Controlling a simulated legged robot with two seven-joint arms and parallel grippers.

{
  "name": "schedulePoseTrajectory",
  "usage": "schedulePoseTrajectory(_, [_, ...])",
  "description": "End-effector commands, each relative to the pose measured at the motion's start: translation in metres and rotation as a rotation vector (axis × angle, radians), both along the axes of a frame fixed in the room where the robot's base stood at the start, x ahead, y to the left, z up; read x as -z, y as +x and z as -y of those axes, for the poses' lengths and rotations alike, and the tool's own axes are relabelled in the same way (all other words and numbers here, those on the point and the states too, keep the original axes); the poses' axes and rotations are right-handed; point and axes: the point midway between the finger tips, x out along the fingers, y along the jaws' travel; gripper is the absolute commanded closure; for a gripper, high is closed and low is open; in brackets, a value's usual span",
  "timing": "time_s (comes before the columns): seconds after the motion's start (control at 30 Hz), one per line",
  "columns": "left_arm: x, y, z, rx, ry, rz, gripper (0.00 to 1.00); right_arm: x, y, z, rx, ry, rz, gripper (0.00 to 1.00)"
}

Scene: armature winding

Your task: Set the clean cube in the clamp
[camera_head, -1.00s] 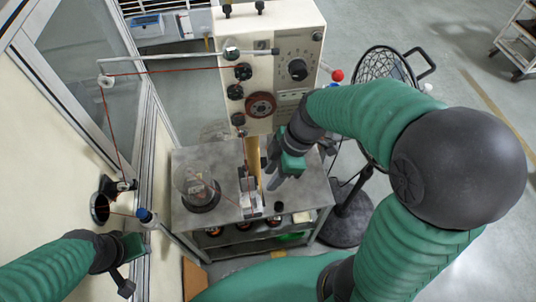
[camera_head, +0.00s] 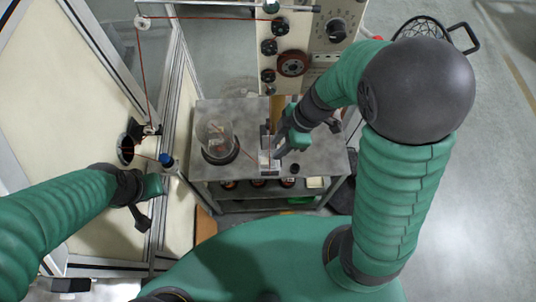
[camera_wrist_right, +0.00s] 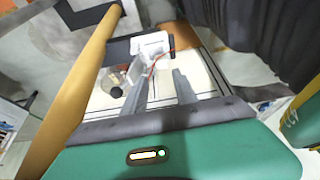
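A small pale metal fixture, which looks like the clamp (camera_head: 268,161), stands near the front edge of the grey bench. A pale block at the top of the right wrist view (camera_wrist_right: 150,44) appears to be the same fixture, with a red wire beside it. My right gripper (camera_head: 277,147) is just above and right of it, pointing down. In the wrist view its two fingers (camera_wrist_right: 164,74) are apart with nothing between them. My left gripper (camera_head: 142,222) hangs at the left, away from the bench; its fingers are unclear. I cannot make out a clean cube.
A glass dome on a black base (camera_head: 219,152) stands on the bench (camera_head: 240,110), left of the fixture. A winding machine (camera_head: 320,60) with dials stands behind. A red wire runs from its spools to a wall pulley (camera_head: 142,22).

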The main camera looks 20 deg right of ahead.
Motion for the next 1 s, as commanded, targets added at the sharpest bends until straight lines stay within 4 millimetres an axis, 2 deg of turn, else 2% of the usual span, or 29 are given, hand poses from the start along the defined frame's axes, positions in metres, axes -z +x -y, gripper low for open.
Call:
schedulePoseTrajectory(0.2, [0.002,0.0,0.0,0.0,0.0,0.0,0.64,0.042,0.002,-0.016,0.0,-0.002,-0.005,0.65])
schedulePoseTrajectory(0.43, [0.003,0.0,0.0,0.0,0.0,0.0,0.64,0.074,0.006,-0.03,0.0,-0.001,-0.001,0.65])
schedulePoseTrajectory(0.6, [0.003,0.0,0.0,0.0,0.0,0.0,0.64,0.082,0.007,-0.033,0.002,-0.001,0.001,0.65])
schedulePoseTrajectory(0.83, [0.003,0.0,0.0,0.0,0.0,0.0,0.64,0.083,0.007,-0.033,0.001,-0.001,0.002,0.65])
schedulePoseTrajectory(1.0, [0.003,0.0,0.0,0.0,0.0,0.0,0.64,0.082,0.008,-0.033,0.001,0.0,0.002,0.86])
